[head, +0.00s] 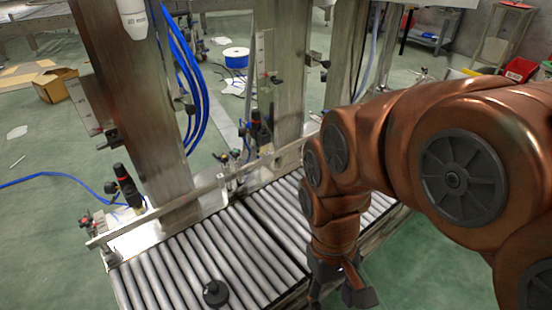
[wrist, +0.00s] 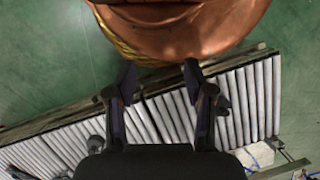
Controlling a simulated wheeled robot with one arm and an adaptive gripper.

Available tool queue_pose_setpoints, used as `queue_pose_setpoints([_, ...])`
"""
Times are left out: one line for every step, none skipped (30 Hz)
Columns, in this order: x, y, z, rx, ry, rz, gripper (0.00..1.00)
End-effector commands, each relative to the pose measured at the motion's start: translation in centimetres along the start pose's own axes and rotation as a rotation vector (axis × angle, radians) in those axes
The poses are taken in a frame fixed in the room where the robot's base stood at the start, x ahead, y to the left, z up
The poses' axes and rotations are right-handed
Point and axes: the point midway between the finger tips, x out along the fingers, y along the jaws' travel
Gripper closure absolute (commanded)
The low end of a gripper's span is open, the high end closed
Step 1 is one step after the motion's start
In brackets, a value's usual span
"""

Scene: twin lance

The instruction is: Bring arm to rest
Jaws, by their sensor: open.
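My copper-coloured arm reaches in from the right side of the head view and bends down at the wrist. My gripper (head: 338,292) hangs at the bottom of that view, by the right edge of the roller conveyor (head: 225,250), with its fingers pointing down and apart. In the wrist view my gripper (wrist: 160,82) shows two dark fingers spread with nothing between them. The conveyor (wrist: 255,95) lies below them there. A copper part of my own body fills the top of the wrist view.
A black knob-like object (head: 215,293) sits on the rollers, left of my gripper. Metal posts (head: 140,95) and a side rail (head: 185,205) stand along the conveyor's far side.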

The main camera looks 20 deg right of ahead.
Motion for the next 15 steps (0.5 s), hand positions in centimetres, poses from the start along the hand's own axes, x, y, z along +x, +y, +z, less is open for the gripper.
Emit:
queue_pose_setpoints([-1.1,-0.1,0.2,-0.003,0.004,-0.002,0.47])
queue_pose_setpoints([-1.6,-0.2,0.3,-0.005,0.006,-0.004,0.47])
queue_pose_setpoints([-2.3,-0.3,0.4,-0.008,0.01,-0.006,0.47])
queue_pose_setpoints([-2.9,-0.4,0.5,-0.009,0.014,-0.008,0.47])
queue_pose_setpoints([-3.5,-0.5,0.6,-0.011,0.017,-0.011,0.47])
queue_pose_setpoints([-4.4,-0.6,0.8,-0.012,0.022,-0.012,0.47])
queue_pose_setpoints([-5.1,-0.6,0.9,-0.012,0.026,-0.014,0.47])
queue_pose_setpoints([-5.8,-0.7,1.1,-0.012,0.03,-0.014,0.47])
queue_pose_setpoints([-6.7,-0.7,1.4,-0.012,0.035,-0.014,0.47])
queue_pose_setpoints([-7.4,-0.7,1.6,-0.012,0.039,-0.013,0.47])
queue_pose_setpoints([-8.0,-0.7,1.8,-0.011,0.043,-0.012,0.47])
queue_pose_setpoints([-8.9,-0.7,2.0,-0.01,0.048,-0.011,0.47])
queue_pose_setpoints([-9.5,-0.6,2.2,-0.009,0.051,-0.01,0.47])
queue_pose_setpoints([-10.2,-0.6,2.4,-0.008,0.055,-0.009,0.47])
queue_pose_setpoints([-11.0,-0.6,2.7,-0.007,0.06,-0.008,0.47])
